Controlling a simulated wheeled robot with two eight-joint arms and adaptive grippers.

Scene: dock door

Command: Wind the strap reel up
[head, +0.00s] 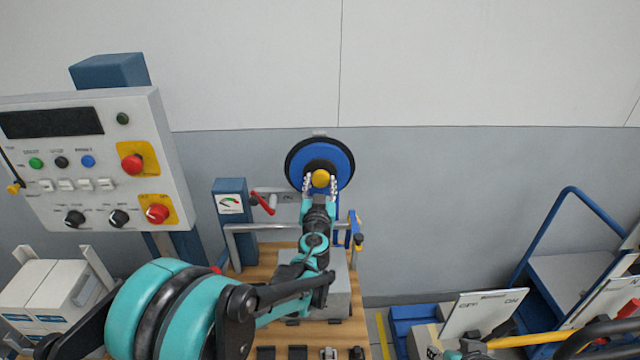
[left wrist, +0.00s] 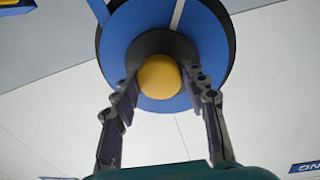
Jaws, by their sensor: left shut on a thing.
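The strap reel (head: 337,152) is a blue disc with a black rim, upright in front of the grey wall. In the left wrist view the reel (left wrist: 215,50) fills the top middle, with a dark hub and a yellow knob (left wrist: 158,77) facing me. The yellow knob (head: 320,179) also shows in the head view. My left gripper (head: 320,184) is shut on the knob, one finger on each side. The fingers of the left gripper (left wrist: 160,85) reach up to it in the wrist view. A small teal and dark part at the bottom right may be my right gripper (head: 472,347); its fingers are unclear.
A control panel (head: 85,165) with buttons and knobs stands at the left. A blue gauge box (head: 231,206) with a red lever (head: 263,203) is left of the reel. A wooden bench (head: 262,262) lies below. A blue-framed cart (head: 560,275) stands at the right.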

